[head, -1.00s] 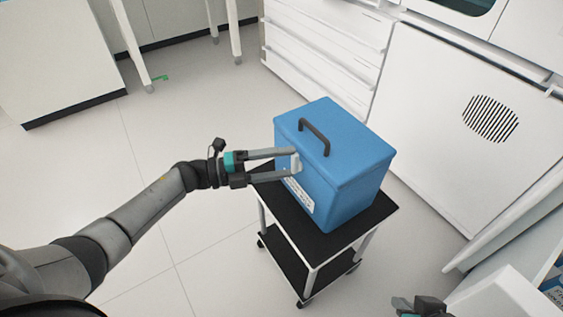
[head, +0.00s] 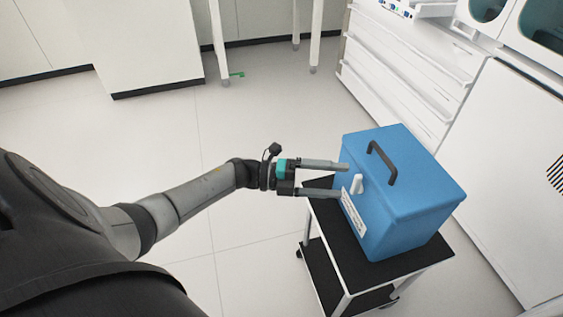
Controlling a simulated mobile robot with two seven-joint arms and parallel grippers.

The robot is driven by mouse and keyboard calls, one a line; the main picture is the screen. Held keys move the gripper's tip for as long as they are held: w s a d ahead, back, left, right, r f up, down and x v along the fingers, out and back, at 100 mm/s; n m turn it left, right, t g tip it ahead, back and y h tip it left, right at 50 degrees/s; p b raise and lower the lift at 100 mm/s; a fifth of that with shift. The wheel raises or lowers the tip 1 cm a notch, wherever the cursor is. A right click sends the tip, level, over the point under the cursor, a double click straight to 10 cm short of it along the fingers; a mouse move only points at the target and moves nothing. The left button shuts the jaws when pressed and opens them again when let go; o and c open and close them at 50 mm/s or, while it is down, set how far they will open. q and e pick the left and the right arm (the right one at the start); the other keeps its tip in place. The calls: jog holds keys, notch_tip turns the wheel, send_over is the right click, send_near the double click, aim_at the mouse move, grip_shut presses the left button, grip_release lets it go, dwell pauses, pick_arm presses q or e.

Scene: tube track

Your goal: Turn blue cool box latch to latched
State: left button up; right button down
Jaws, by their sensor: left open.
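The blue cool box (head: 410,205) stands on a black-topped trolley (head: 405,266), its lid down and its dark handle (head: 382,162) on top. A white latch (head: 357,184) sits on the box's left-facing side, near the lid edge, above a white label (head: 353,213). My left gripper (head: 342,180) is open, its two grey fingers pointing right at the latch. The fingertips are close to the latch, one above and one below it in the picture; I cannot tell whether they touch it. My right gripper is out of view.
White drawers (head: 405,70) and a white cabinet (head: 510,170) stand behind and right of the trolley. White table legs (head: 317,35) stand at the back. The pale floor (head: 120,140) left of the trolley is clear.

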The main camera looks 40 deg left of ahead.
pick_arm(q)
jog(key=v, duration=1.3)
jog(key=shift+p, duration=0.45)
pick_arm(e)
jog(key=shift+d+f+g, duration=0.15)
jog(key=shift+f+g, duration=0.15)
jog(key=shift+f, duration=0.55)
pick_arm(q)
jog(key=shift+w+d, duration=0.1)
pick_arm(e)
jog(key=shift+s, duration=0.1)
